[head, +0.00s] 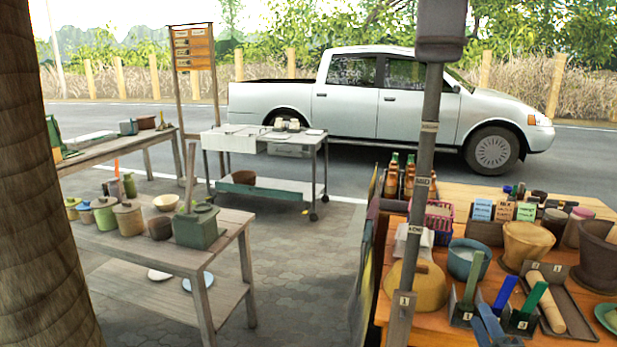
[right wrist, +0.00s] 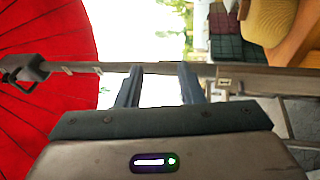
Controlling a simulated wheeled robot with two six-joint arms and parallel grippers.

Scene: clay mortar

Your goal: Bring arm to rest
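My right gripper shows in the right wrist view (right wrist: 159,72) with its two dark fingers spread apart and nothing between them. In the head view its blue-grey fingers (head: 489,325) show at the bottom edge, over the front of the orange-brown table (head: 450,335). My left gripper is not in the head view. A tan clay mortar-like pot (head: 526,245) and a dark one (head: 598,256) stand farther right.
A grey post (head: 426,150) stands at the table's left part. A wooden bench (head: 225,235) with jars is at left, a metal cart (head: 315,160) behind it. A tray (head: 570,305) holds a tan roller. A red umbrella (right wrist: 45,60) shows in the right wrist view.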

